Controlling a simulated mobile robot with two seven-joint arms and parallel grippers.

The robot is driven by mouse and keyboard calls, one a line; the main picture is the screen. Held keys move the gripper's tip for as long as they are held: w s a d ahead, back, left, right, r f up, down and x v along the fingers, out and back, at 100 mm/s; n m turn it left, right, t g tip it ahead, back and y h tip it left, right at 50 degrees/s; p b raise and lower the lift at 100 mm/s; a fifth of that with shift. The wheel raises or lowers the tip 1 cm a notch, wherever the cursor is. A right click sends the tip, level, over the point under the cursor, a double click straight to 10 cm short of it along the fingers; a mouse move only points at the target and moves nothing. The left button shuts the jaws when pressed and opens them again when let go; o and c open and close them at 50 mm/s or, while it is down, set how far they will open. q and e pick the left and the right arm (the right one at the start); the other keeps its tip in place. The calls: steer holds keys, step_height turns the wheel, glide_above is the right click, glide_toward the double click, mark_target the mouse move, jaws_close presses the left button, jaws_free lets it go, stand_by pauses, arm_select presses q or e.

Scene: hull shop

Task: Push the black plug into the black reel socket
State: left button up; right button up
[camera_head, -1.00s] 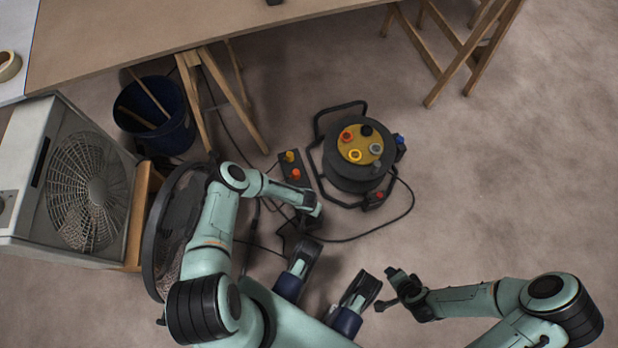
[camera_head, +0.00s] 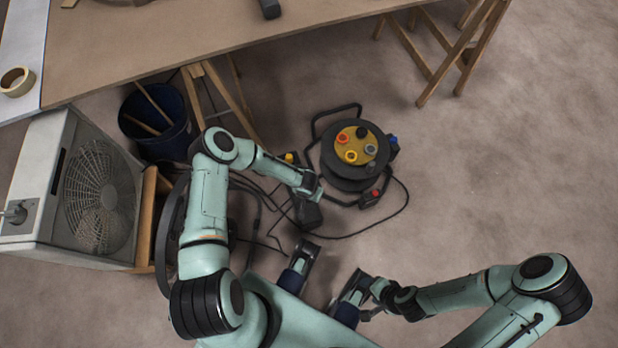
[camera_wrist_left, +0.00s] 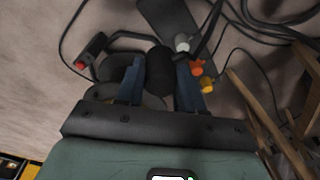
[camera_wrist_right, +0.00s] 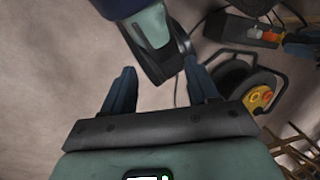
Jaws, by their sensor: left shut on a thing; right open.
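The black reel (camera_head: 347,178) stands on the floor in the middle of the head view. Its yellow face (camera_head: 359,145) carries a black socket (camera_head: 362,132) at the upper edge, beside red, yellow and grey ones. My left gripper (camera_head: 310,212) is left of and below the reel in that view, apart from its face. In the left wrist view it is shut on the black plug (camera_wrist_left: 160,70), with the dark reel partly hidden behind the fingers. My right gripper (camera_wrist_right: 160,88) is open and empty, close to my own body. The reel also shows in the right wrist view (camera_wrist_right: 232,76).
A power strip with a yellow plug (camera_head: 289,158) lies left of the reel, partly behind my left arm. Loose cables (camera_head: 405,205) cross the floor. A fan box (camera_head: 95,200), blue bucket (camera_head: 165,137) and wooden workbench (camera_head: 190,42) stand around. Floor to the right is clear.

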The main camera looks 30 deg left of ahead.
arm_select(q)
steer(key=w+d+r+p, duration=0.1)
steer(key=r+p, duration=0.6)
steer(key=r, duration=0.8)
steer(key=w+d+r+m+p, duration=0.1)
steer(key=w+r+p, duration=0.2)
steer(key=r+p, duration=0.4)
step_height(320, 180, up, 9)
steer(key=shift+d+f, duration=0.15)
steer(key=shift+f, duration=0.05)
arm_select(e)
step_height(320, 180, up, 14)
steer(key=s+g, duration=0.1)
steer(key=shift+a, duration=0.3)
